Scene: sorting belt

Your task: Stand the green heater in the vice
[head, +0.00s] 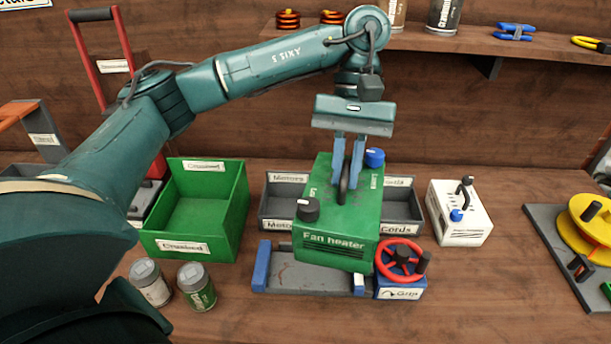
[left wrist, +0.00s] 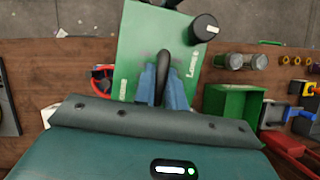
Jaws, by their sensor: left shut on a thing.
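The green fan heater (head: 335,225) hangs from my left gripper (head: 349,160), which is shut on its black top handle. It has a black knob and a blue knob on top. The heater is upright, above and behind the vice (head: 305,280), hiding part of it. The vice has blue jaws, a grey bed and a red handwheel (head: 401,261) at its right. I cannot tell whether the heater touches the vice. In the left wrist view the heater (left wrist: 150,45) fills the upper middle, with the gripper on its handle. My right gripper is not in view.
A grey divided tray (head: 283,181) is behind the heater. A green crate (head: 237,205) stands left, with two cans (head: 197,287) in front of it. A white heater (head: 459,212) stands right, with a yellow reel (head: 592,222) farther right. The front table is mostly clear.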

